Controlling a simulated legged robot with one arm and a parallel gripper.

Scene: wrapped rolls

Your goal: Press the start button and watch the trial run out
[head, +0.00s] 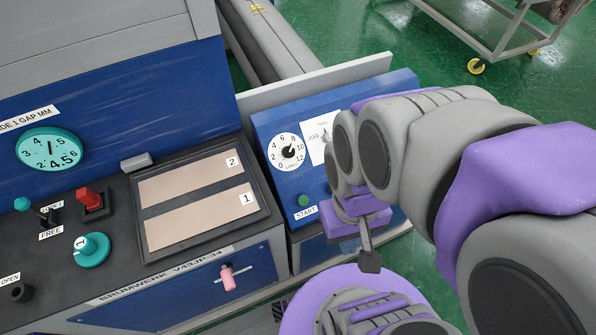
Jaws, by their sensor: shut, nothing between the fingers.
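The green start button (303,200) sits low on the blue control panel (277,168), just above a white START label (305,213). My gripper (370,262) is shut and empty, pointing down to the right of the button and nearer to me, apart from it. Above the button is a white dial (287,151) with a black pointer knob. A white plate (322,138) marked JOG is partly hidden behind my arm, as is the panel's right part.
Left of the panel is a console with a red switch (92,201), a teal knob (93,248), a teal gauge (50,149) and a tray (160,252) with strips marked 1 and 2. A wheeled cart (490,40) stands at the back right on open green floor.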

